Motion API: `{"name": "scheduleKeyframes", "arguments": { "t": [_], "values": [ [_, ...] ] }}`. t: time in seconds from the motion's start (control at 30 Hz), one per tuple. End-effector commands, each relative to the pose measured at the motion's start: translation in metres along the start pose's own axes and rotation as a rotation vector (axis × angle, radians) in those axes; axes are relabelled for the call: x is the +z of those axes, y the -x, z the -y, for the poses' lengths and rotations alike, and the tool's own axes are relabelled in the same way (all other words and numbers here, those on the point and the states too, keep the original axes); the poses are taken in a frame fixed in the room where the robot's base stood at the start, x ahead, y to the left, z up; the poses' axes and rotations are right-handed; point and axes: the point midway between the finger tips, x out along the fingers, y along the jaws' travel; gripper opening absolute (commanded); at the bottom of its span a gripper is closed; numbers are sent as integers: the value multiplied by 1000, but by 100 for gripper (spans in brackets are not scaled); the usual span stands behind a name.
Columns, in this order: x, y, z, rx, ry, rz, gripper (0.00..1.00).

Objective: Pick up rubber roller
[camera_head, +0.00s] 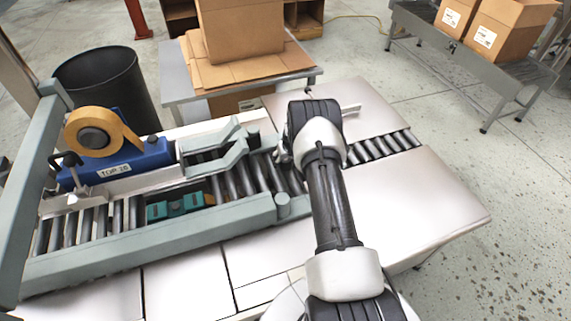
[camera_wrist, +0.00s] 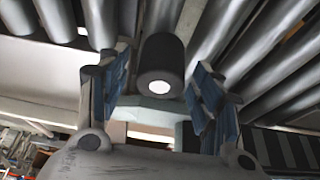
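The rubber roller (camera_wrist: 161,62) is a short black cylinder with a pale round end, seen in the wrist view. It sits among metal rollers of the conveyor. My gripper (camera_wrist: 160,72) is open, with one blue-padded finger on each side of the roller. Gaps show between the fingers and the roller, and I cannot tell how deep it lies between them. In the head view my arm reaches over the conveyor (camera_head: 237,184), and the wrist hides most of the gripper. I cannot make out the rubber roller there.
A blue tape unit (camera_head: 118,162) with a tan tape roll (camera_head: 95,131) stands left on the conveyor frame. Green guide rails (camera_head: 225,146) flank the rollers. A black bin (camera_head: 108,85) and cardboard boxes (camera_head: 240,30) are behind. The white table (camera_head: 430,200) is clear at right.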

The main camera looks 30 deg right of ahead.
Motion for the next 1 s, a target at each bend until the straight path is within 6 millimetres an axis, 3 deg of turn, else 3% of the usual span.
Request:
{"name": "scheduleKeyframes", "arguments": {
  "t": [0.63,1.0],
  "values": [
    [0,0,0,0,0,0,14],
    [-3,5,0,0,0,-1,12]
  ]
}}
